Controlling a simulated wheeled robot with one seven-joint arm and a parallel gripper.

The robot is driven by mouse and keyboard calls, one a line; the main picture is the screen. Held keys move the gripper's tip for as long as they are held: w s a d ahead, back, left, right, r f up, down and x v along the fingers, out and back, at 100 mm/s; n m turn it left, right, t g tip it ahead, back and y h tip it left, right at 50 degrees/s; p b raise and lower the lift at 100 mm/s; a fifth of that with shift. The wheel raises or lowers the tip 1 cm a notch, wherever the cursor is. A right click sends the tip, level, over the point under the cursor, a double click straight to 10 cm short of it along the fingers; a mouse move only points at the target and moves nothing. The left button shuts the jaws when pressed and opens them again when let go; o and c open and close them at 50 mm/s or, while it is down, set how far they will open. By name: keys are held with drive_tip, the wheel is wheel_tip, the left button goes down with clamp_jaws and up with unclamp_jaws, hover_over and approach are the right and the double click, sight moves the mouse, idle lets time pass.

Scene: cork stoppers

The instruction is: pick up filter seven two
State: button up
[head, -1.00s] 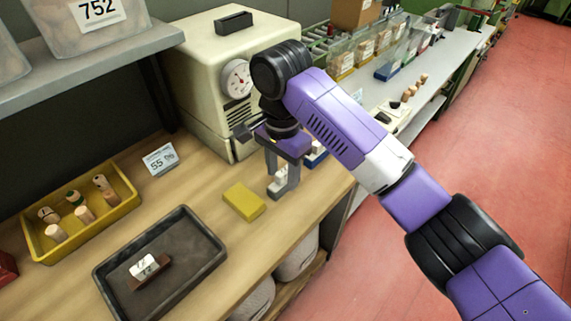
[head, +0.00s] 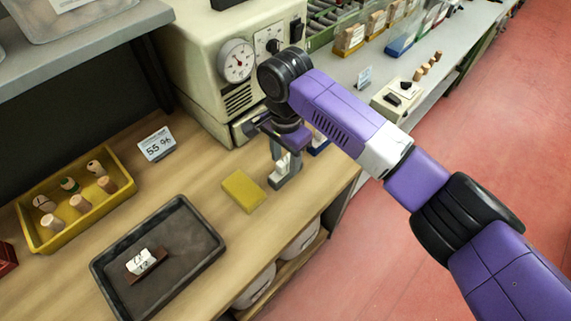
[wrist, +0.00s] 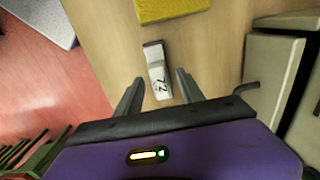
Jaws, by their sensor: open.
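The filter marked 72 (wrist: 160,82) is a small pale block with a grey end and dark digits, on the wooden bench. In the wrist view it lies between the two fingers of my gripper (wrist: 160,77), with a gap on each side. In the head view my gripper (head: 285,172) points down at the bench beside the yellow pad, and the white of the filter (head: 282,166) shows partly hidden between its fingers. My gripper is open and holds nothing.
A yellow pad (head: 243,190) lies just left of my gripper. A dark tray (head: 190,272) holds a brown block with a white label (head: 143,263). A yellow bin (head: 62,240) holds several corks. A cream machine (head: 205,62) stands close behind. The bench's front edge is near.

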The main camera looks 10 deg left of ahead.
drive_tip(key=shift+f, duration=0.35)
drive_tip(key=shift+c, duration=0.4)
clamp_jaws()
drive_tip(key=shift+r, duration=0.1)
